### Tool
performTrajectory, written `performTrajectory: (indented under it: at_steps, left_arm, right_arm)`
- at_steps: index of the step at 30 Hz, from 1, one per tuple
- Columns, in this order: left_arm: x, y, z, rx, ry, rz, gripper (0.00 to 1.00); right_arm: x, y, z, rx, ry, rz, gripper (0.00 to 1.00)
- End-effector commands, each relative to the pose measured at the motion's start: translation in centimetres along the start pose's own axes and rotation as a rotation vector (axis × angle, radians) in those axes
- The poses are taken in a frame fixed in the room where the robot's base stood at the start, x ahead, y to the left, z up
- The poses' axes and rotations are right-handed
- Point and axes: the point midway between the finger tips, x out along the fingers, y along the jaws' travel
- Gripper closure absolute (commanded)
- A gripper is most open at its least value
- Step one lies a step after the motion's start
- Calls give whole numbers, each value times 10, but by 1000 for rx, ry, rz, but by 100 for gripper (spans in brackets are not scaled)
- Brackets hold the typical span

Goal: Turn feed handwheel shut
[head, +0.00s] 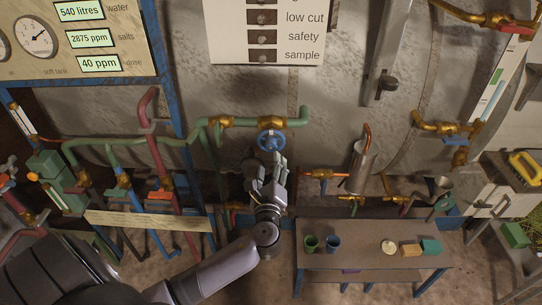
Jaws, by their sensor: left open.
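The blue feed handwheel (270,140) sits on a brass valve in a green pipe, in the middle of the head view. My left gripper (267,162) is just below the handwheel in the picture, with its fingers pointing up toward it. The fingers are open and appear empty. I cannot tell whether a fingertip touches the wheel's lower rim. The wheel's upper part and hub show clearly. My right gripper is not in view.
Green pipe (305,114) and brass fittings run beside the wheel. A copper-topped metal vessel (361,165) stands to the right. A low table (370,262) with cups and small blocks is at lower right. A red pipe (147,105) rises at left.

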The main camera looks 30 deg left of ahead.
Motion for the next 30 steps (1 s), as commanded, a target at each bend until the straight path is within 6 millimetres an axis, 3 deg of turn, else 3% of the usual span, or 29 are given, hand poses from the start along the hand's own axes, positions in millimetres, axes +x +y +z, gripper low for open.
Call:
performTrajectory:
  at_steps: [3, 9, 26, 30]
  left_arm:
    - [-23, 1, 0, -1, 2, 2, 51]
    - [-43, 0, -1, 0, 1, 1, 51]
    - [-46, 0, 0, 0, 0, 0, 51]
    - [-45, 11, -12, -9, 26, 18, 51]
  right_arm:
    - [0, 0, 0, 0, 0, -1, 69]
    - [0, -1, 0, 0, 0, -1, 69]
    - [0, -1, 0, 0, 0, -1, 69]
    - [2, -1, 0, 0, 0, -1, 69]
